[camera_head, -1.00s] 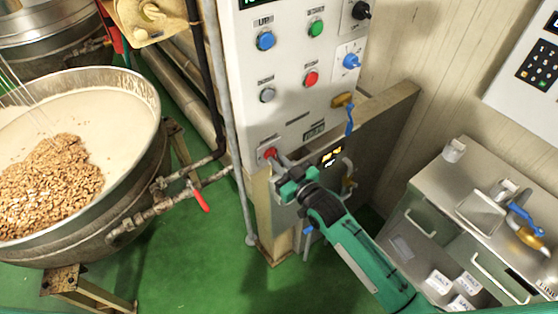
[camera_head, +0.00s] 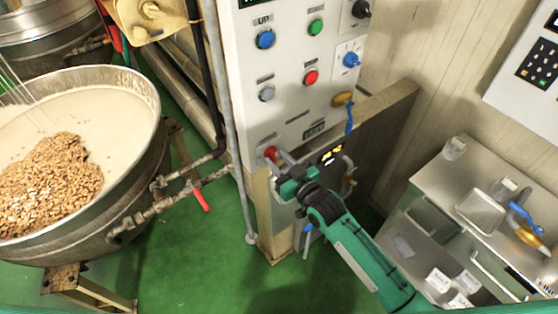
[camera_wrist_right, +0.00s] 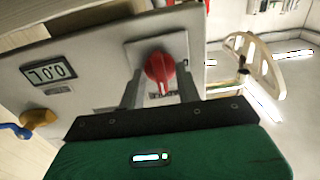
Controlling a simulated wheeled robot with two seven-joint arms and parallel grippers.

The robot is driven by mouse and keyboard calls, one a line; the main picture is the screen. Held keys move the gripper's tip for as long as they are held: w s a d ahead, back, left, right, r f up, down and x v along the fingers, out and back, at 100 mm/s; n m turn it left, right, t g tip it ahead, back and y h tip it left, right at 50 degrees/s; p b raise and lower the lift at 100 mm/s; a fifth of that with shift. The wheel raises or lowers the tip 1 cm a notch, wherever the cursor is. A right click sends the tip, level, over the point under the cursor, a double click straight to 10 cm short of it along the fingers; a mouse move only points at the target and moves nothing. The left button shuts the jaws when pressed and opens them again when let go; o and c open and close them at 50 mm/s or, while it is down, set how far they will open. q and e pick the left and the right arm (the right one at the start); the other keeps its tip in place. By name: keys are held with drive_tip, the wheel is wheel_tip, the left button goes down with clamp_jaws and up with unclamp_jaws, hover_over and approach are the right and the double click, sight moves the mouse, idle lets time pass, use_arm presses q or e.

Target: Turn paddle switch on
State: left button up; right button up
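A red rotary switch (camera_head: 270,153) sits low on the front of the pale control panel (camera_head: 283,125); I take it for the paddle switch. My right gripper (camera_head: 282,158) is right at it, coming from the lower right. In the right wrist view the red knob (camera_wrist_right: 160,68) with a white mark shows between my two fingertips (camera_wrist_right: 160,88). The fingers are spread, one on each side of the knob, with small gaps visible; contact cannot be told. My left gripper is not in view.
Blue (camera_head: 265,39), green (camera_head: 316,27), red (camera_head: 311,77) and grey (camera_head: 267,94) buttons are above the switch. A kettle (camera_head: 150,95) with nuts stands at left, a steel cabinet (camera_head: 440,175) at right. A small display (camera_wrist_right: 48,73) is beside the knob.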

drive_tip(key=b+v, duration=0.4)
drive_tip(key=v, duration=1)
drive_tip(key=shift+w, duration=0.1)
drive_tip(key=w+d+f+m+g+h, duration=0.1)
drive_tip(key=d+f+h, duration=0.15)
drive_tip(key=f, duration=0.85)
drive_tip(key=w+d+f+m+g+h, duration=0.15)
drive_tip(key=d+f, duration=0.25)
drive_tip(key=f, duration=0.6)
drive_tip(key=s+d+f+g+h, duration=0.1)
drive_tip(key=s+d+f+h, duration=0.2)
drive_tip(key=f, duration=0.6)
drive_tip(key=s+d+f+g+h, duration=0.1)
drive_tip(key=s+d+f+g, duration=0.2)
drive_tip(key=f, duration=0.5)
drive_tip(key=s+d+f+m+g+h, duration=0.15)
drive_tip(key=s+d+f, duration=0.25)
drive_tip(key=s+f, duration=1)
drive_tip(key=s+f+g, duration=0.2)
drive_tip(key=s+f, duration=0.2)
drive_tip(key=s, duration=0.7)
drive_tip(key=s+d+f+g+h, duration=0.1)
drive_tip(key=s+f+g, duration=0.2)
drive_tip(key=s, duration=0.8)
wheel_tip(320, 180, down, 2)
drive_tip(key=shift+s+f+m+g, duration=0.15)
drive_tip(key=shift+s+m+g, duration=0.1)
drive_tip(key=shift+m+g, duration=0.05)
